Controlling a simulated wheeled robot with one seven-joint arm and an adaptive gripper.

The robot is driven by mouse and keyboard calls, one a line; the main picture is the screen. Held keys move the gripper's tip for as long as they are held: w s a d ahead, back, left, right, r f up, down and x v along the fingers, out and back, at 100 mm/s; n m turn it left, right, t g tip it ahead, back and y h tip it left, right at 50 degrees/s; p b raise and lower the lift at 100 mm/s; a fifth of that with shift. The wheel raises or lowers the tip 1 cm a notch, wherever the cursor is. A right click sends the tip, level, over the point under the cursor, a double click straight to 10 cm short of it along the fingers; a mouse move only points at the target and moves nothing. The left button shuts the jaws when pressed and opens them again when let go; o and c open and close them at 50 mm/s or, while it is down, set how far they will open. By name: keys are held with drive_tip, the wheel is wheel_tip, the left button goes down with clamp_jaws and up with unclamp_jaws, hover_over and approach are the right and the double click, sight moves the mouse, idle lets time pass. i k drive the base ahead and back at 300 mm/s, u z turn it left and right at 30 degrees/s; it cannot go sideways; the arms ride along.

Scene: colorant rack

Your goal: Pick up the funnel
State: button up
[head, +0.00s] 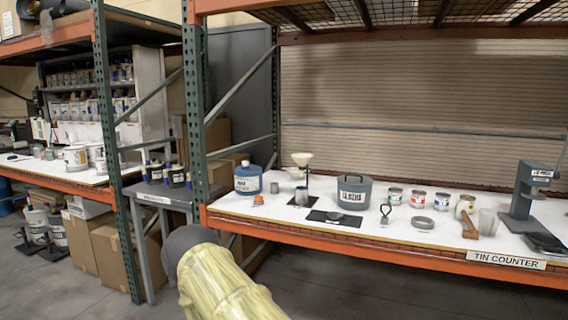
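The funnel (302,158) looks cream-white and wide-mouthed. It sits at the top of a dark stand (308,182) on the white shelf top, left of the middle of the head view. A small grey cup (301,196) stands below it. My arm, in a pale yellow sleeve with a dark grey joint, shows at the bottom, in front of the shelf and apart from the funnel. My gripper is not in the picture.
A blue jug (248,178) stands left of the funnel, a grey lidded pail (354,192) right of it. Several small tins, a grey ring (422,223), a mallet (467,224) and a press (526,198) stand further right. A green upright (195,105) bounds the shelf's left end.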

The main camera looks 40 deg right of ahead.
sight(302, 159)
drive_tip(key=u, duration=0.25)
drive_tip(key=i, duration=1.4)
drive_tip(key=z, duration=0.2)
drive_tip(key=i, duration=1.2)
drive_tip(key=z, duration=1.65)
drive_tip(key=i, duration=0.7)
drive_tip(key=z, duration=0.6)
